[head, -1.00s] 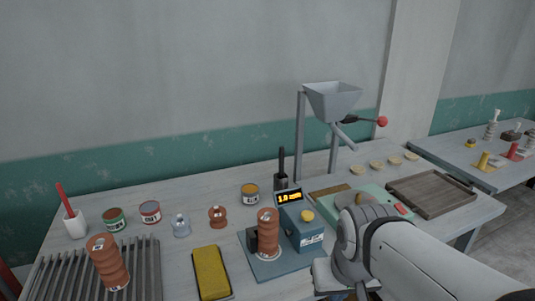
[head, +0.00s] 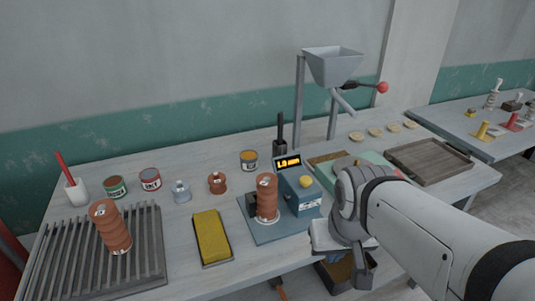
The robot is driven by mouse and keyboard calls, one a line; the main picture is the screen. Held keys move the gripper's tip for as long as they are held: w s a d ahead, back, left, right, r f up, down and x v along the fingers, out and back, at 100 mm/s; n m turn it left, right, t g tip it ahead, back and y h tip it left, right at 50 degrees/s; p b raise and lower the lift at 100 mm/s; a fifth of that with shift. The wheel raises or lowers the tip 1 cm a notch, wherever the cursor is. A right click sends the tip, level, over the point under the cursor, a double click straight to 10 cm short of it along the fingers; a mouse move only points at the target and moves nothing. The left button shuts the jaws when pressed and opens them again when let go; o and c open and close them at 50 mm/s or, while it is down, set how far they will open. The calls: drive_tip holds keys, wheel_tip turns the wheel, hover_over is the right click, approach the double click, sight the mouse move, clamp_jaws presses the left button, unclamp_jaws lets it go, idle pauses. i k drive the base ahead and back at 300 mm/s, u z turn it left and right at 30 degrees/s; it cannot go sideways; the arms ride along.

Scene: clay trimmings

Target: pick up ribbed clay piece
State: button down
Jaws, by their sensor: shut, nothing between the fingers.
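Three ribbed reddish-brown clay-coloured pieces stand upright on the table. A tall ribbed piece (head: 112,230) stands on the slatted grey rack at the left. Another tall ribbed piece (head: 267,198) stands on the blue-grey base of the device with a lit display. A short ribbed piece (head: 217,183) stands behind the yellow block. I cannot tell which one the task means. My gripper (head: 362,276) is at the table's front edge, right of all three and apart from them. It is shut and empty, pointing down, its fingertips partly hard to make out.
A yellow block (head: 211,237), cans, a hopper stand (head: 333,66) and a wooden tray (head: 430,162) are also on the table. A bin (head: 335,283) is below the front edge.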

sight(266, 186)
drive_tip(key=z, duration=0.5)
drive_tip(key=k, duration=1.6)
drive_tip(key=u, duration=0.45)
drive_tip(key=i, duration=1.5)
drive_tip(key=u, duration=0.05)
